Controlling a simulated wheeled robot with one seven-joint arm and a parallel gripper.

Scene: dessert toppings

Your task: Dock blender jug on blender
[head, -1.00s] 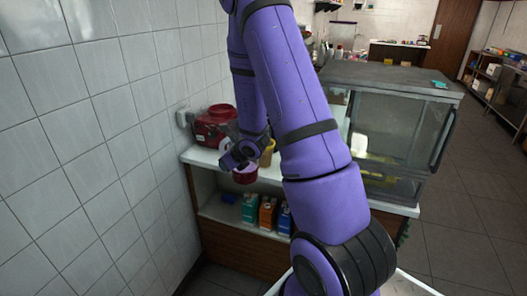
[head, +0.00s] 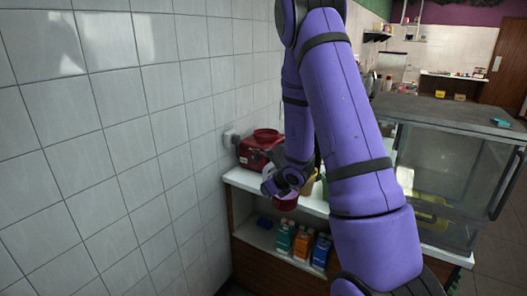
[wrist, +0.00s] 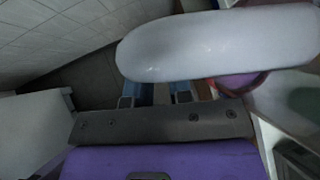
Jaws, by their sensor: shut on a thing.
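The red blender base (head: 258,148) stands on the white counter against the tiled wall, with a round part on top. My gripper (head: 270,188) is in front of it, slightly to the right and lower in the head view. The blender jug shows there mainly as a dark red end (head: 285,203) under my gripper; my arm hides much of the rest. In the wrist view, the jug's pale, rounded part (wrist: 215,45) lies across the fingers (wrist: 155,92), with a dark red rim (wrist: 238,84) beside it. My gripper is shut on the jug, which is apart from the base.
The white counter (head: 240,180) has a lower shelf with several cartons (head: 302,243). A yellowish item (head: 308,185) stands right of my gripper, partly hidden. A glass display case (head: 450,170) stands to the right. The tiled wall (head: 130,150) bounds the left.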

